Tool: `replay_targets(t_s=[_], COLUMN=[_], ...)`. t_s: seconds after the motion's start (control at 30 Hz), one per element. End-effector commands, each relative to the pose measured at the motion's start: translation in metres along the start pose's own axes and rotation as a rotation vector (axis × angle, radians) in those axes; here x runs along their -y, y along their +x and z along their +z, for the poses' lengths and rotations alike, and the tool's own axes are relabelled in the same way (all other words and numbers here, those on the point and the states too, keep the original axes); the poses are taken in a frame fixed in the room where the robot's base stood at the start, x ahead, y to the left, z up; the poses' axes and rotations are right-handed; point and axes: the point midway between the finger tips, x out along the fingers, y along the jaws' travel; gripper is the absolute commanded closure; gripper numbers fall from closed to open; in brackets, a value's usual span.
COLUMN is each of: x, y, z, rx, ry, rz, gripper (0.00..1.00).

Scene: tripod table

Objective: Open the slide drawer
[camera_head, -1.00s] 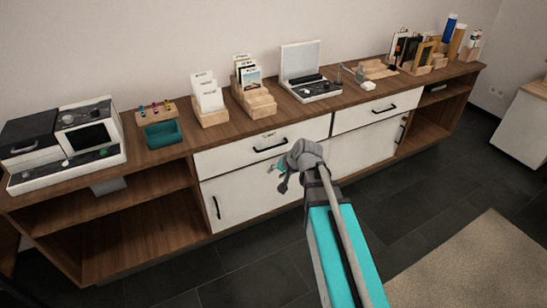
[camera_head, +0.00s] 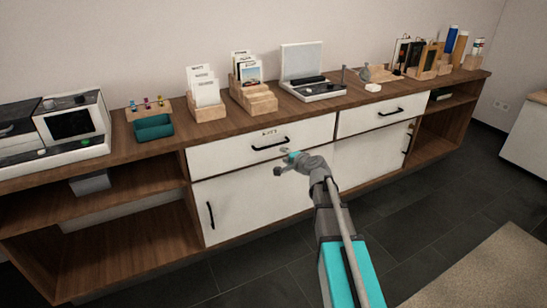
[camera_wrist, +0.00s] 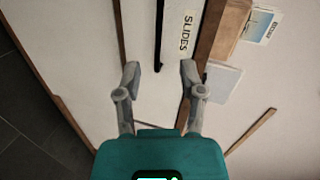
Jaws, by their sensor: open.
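The slide drawer (camera_head: 222,156) is the white upper left drawer of the long wooden sideboard, and its front is shut. Its black bar handle (camera_head: 270,146) shows in the head view below a small label (camera_head: 270,132). In the wrist view the label (camera_wrist: 187,33) reads "SLIDES" and the dark handle (camera_wrist: 158,38) runs lengthwise ahead of my gripper. My gripper (camera_head: 284,160) is just below the handle in the head view. In the wrist view its two fingers (camera_wrist: 160,72) are apart and empty, with the handle lying beyond the gap between them.
A second white drawer (camera_head: 370,115) is to the right, and white doors (camera_head: 245,203) are below. On top stand a card rack (camera_head: 253,95), a white device with its lid up (camera_head: 312,88) and a teal tray (camera_head: 153,128). Dark floor (camera_head: 225,280) is clear in front.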

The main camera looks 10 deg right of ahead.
Motion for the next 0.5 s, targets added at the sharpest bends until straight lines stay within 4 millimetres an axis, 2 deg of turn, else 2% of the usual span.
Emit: replay_targets(t_s=[0.03,0.1,0.3,0.5], x=[-0.011,-0.013,-0.016,-0.015], y=[0.007,0.010,0.014,0.013], z=[-0.006,-0.013,-0.024,-0.027], rx=[-0.018,-0.039,-0.072,-0.078], ry=[0.026,0.057,0.107,0.115], rz=[-0.018,-0.039,-0.072,-0.076], gripper=[0.49,0.49,0.49,0.49])
